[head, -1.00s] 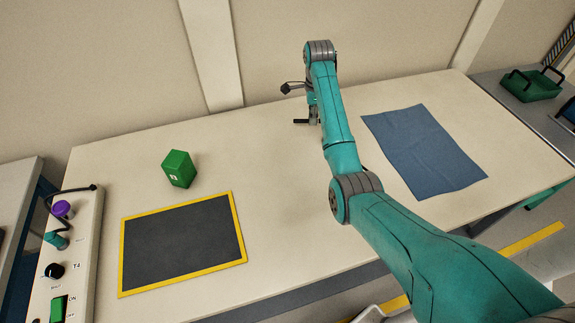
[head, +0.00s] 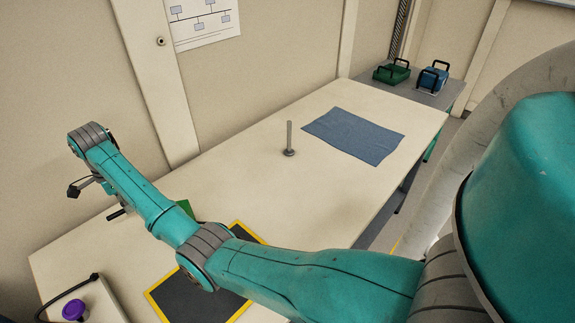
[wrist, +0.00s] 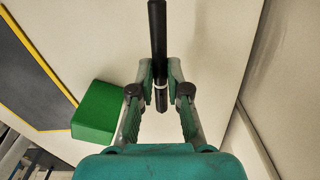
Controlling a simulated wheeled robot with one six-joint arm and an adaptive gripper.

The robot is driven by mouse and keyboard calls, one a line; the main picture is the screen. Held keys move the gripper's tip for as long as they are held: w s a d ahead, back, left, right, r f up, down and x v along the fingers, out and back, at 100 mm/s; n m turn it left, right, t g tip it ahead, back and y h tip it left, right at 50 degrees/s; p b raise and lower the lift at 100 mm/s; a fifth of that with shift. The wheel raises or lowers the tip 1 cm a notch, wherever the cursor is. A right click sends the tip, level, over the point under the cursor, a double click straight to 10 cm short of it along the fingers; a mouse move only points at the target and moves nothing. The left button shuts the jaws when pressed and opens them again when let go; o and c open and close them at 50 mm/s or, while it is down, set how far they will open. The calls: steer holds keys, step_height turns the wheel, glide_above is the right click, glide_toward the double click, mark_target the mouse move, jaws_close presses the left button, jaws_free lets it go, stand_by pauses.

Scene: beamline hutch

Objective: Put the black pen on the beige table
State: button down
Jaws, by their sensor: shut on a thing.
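The black pen (wrist: 157,40) is between the fingers of my gripper (wrist: 160,82) in the wrist view. The gripper is shut on it near one end, by a light band, and the long part sticks out beyond the fingers. In the head view the pen (head: 116,214) shows as a short dark bar below my gripper (head: 112,203), at the left part of the beige table (head: 240,185). Whether the pen touches the table is not clear. The fingers are partly hidden in the head view.
A green block (wrist: 97,112) is left of my gripper in the wrist view. A dark mat with a yellow border (head: 195,302) lies under my arm. A metal post (head: 289,140) and a blue cloth (head: 355,135) are farther right. A control box (head: 92,305) is at front left.

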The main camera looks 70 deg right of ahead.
step_height(320, 180, up, 3)
steer(key=n, duration=0.1)
glide_above(97, 258)
steer(key=shift+f, duration=5.15)
steer(key=shift+f, duration=0.1)
steer(key=c, duration=1.1)
jaws_free()
steer(key=shift+c, duration=0.2)
steer(key=shift+a, duration=0.1)
step_height(97, 258, up, 12)
steer(key=shift+w, duration=0.1)
